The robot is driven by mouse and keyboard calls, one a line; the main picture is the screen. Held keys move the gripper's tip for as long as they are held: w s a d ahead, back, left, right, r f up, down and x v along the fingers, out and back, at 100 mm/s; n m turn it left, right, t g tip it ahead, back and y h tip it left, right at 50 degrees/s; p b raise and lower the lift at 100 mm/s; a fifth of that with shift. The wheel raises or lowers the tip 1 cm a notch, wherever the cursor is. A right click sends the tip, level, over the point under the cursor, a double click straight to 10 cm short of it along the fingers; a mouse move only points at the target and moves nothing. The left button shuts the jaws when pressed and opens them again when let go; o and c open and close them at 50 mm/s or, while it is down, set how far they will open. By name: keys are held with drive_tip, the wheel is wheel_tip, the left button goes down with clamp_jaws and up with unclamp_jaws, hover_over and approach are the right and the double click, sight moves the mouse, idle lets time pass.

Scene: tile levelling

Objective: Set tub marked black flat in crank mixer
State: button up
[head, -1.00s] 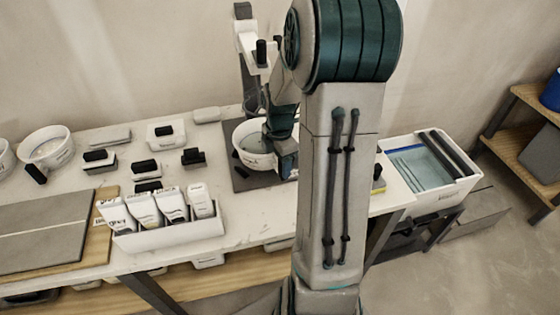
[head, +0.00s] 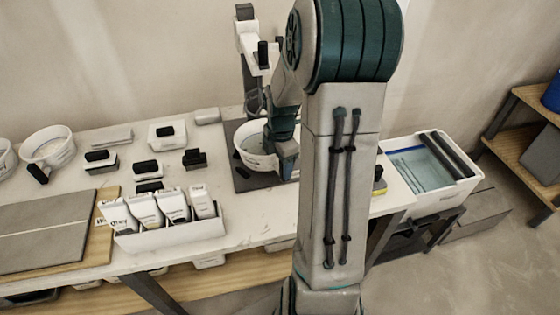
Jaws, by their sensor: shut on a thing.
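A white tub (head: 251,157) sits on the dark base of the crank mixer (head: 243,183), beneath the mixer's raised head. No marking can be read on this tub. My gripper (head: 284,170) is shut on the tub at its right side. My arm hides the tub's right part and most of my fingers. I cannot tell whether the tub rests fully flat. The mixer's upright and white head (head: 251,45) with a black crank grip stand behind, partly covered by my arm.
Another white tub (head: 48,148) stands at the far left of the table. A holder with several labelled bags (head: 168,238) is at the front. Black-handled tools lie between. A grey board (head: 45,232) is at left, and a water bin (head: 430,170) at right.

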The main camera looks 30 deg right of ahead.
drive_tip(key=shift+f+b, duration=0.55)
drive_tip(key=shift+f, duration=0.4)
idle(0.6)
drive_tip(key=o, duration=1.5)
drive_tip(key=shift+f, duration=0.1)
drive_tip(key=shift+r, duration=0.5)
wheel_tip(320, 180, up, 3)
drive_tip(key=shift+r, duration=0.15)
drive_tip(key=s+d+r, duration=0.2)
drive_tip(key=s, duration=0.1)
drive_tip(key=s+d+r, duration=0.2)
drive_tip(key=s+d, duration=0.1)
drive_tip(key=s+d+r, duration=0.2)
drive_tip(key=s, duration=0.1)
drive_tip(key=shift+d+r, duration=0.25)
drive_tip(key=shift+r, duration=0.15)
